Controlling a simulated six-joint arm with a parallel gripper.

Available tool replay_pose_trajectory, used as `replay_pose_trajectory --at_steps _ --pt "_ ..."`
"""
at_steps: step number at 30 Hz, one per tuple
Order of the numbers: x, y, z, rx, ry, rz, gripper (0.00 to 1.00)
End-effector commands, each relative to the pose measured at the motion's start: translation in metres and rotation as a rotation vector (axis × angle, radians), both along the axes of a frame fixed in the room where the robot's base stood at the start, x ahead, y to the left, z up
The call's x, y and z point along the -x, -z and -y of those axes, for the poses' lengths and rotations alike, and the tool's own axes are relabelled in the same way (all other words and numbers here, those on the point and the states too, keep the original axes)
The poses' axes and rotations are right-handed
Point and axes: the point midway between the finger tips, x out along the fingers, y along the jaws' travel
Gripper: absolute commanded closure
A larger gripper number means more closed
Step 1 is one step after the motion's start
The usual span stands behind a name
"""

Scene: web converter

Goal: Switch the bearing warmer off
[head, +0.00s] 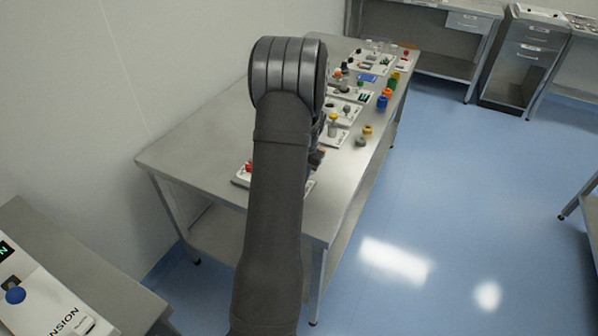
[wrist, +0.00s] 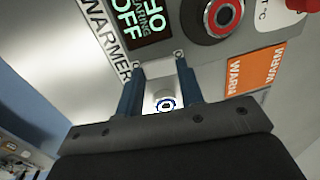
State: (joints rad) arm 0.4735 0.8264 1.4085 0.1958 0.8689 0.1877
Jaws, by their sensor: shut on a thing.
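The bearing warmer's panel (wrist: 188,45) fills the upper part of the wrist view. It carries the word WARMER and a dark display (wrist: 150,22) with green letters, among them OFF. My gripper (wrist: 160,88) has its two blue fingers pointing at the panel's lower edge. The contact itself is hard to see. In the head view my arm hides the gripper and most of the warmer; a pale panel edge with a red part (head: 249,167) shows beside the arm.
A red-ringed dial (wrist: 222,15), a red button (wrist: 296,4) and an orange label (wrist: 252,70) are on the panel near the fingers. The bench (head: 200,145) holds several other devices and coloured pieces farther back. The blue floor to the right is open.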

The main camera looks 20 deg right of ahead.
Motion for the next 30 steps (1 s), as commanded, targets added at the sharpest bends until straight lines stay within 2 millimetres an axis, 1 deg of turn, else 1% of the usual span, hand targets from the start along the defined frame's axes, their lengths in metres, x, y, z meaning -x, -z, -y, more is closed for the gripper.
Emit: replay_pose_trajectory --at_steps 13,14,15,22,25,28,30 --pt "0.001 0.000 0.000 -0.025 0.000 0.025 0.88" --pt "0.001 0.000 0.000 -0.024 0.000 0.024 0.60" --pt "0.001 0.000 0.000 -0.024 0.000 0.024 0.56" --pt "0.001 0.000 0.000 -0.023 0.000 0.025 0.56" --pt "0.001 -0.003 0.001 -0.023 0.000 0.025 0.56" --pt "0.002 -0.014 0.003 -0.022 0.001 0.028 0.56" --pt "0.003 -0.026 0.004 -0.021 0.001 0.028 0.56"
